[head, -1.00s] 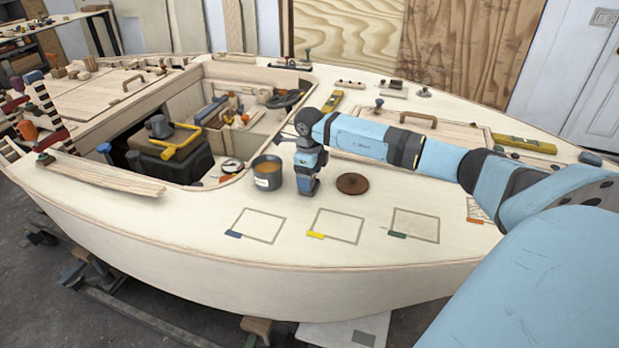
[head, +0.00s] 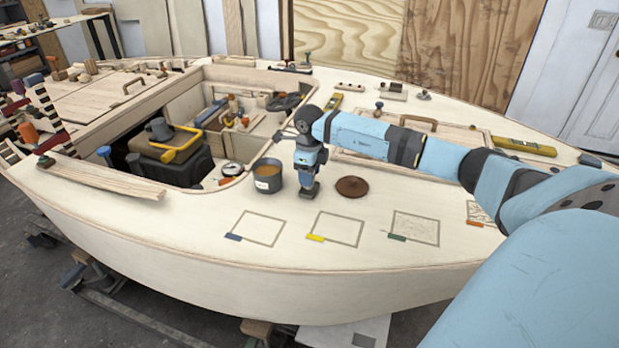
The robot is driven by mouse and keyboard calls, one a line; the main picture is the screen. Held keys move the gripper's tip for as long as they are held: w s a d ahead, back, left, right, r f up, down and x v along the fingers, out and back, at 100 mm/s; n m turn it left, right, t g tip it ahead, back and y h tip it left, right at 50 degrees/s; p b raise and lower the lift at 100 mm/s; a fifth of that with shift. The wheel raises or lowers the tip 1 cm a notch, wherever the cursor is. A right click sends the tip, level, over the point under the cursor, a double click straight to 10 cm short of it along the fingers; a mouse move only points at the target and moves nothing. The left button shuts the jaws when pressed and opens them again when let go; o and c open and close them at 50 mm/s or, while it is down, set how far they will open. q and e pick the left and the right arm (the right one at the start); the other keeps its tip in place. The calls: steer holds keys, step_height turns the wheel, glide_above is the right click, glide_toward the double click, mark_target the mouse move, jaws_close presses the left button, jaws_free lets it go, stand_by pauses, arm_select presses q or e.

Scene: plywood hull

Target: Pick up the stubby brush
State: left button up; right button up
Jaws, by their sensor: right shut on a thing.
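My right gripper (head: 309,188) points straight down over the pale plywood deck (head: 190,225), between a grey pot and a brown disc. Its fingers are shut on a small dark thing at their tips, which I take to be the stubby brush. The brush is mostly hidden by the fingers, and its shape cannot be made out. It is at or just above the deck; a gap is too small to tell. My left gripper is not in view.
The grey pot (head: 267,184) with tan contents stands close left of the gripper. The brown disc (head: 352,187) lies close right. Outlined rectangles with coloured tabs (head: 338,229) lie in front. An open cockpit (head: 230,150) with tools is behind left.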

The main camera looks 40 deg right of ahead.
arm_select(q)
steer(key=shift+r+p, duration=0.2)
steer(key=shift+p, duration=0.4)
arm_select(e)
step_height(320, 180, up, 18)
steer(key=shift+r, duration=0.15)
